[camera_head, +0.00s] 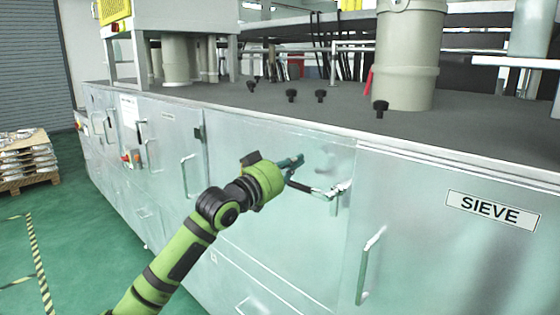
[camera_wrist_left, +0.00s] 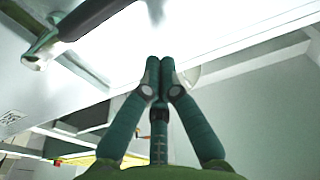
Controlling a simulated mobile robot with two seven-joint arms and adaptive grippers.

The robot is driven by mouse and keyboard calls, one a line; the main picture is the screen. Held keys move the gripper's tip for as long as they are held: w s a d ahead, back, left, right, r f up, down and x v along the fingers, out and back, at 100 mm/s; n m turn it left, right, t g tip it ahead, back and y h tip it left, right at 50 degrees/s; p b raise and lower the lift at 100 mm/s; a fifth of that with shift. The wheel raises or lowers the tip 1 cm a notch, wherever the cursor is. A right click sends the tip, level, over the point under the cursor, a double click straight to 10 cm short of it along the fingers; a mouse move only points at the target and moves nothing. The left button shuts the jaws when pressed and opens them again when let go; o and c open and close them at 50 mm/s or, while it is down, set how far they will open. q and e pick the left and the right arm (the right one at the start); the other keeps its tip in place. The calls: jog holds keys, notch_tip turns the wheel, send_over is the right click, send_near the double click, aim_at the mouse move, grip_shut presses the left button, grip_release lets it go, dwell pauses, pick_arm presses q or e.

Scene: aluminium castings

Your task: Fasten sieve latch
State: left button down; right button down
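The sieve latch (camera_head: 325,191) is on the front panel of the sieve cabinet, near a panel seam. It has a bright metal body and a dark handle reaching left. In the left wrist view the latch's dark handle (camera_wrist_left: 92,17) and metal part show at the upper left. My left gripper (camera_head: 300,160) is just above and left of the handle's end, near the panel. In the left wrist view its two green fingertips (camera_wrist_left: 160,62) are together with nothing between them. The latch is beside the fingers, not between them. My right gripper is not in view.
The SIEVE label (camera_head: 491,210) is on the panel at right. A vertical handle (camera_head: 369,266) sticks out below and right of the latch, and another handle (camera_head: 188,176) is at left. Several black knobs stand on the cabinet top (camera_head: 330,112).

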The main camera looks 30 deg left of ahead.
aim_at(314, 195)
pick_arm(q)
notch_tip(314, 195, down, 4)
jog(key=shift+s+r+p, duration=0.1)
jog(key=shift+s+p, duration=0.05)
jog(key=shift+p, duration=0.45)
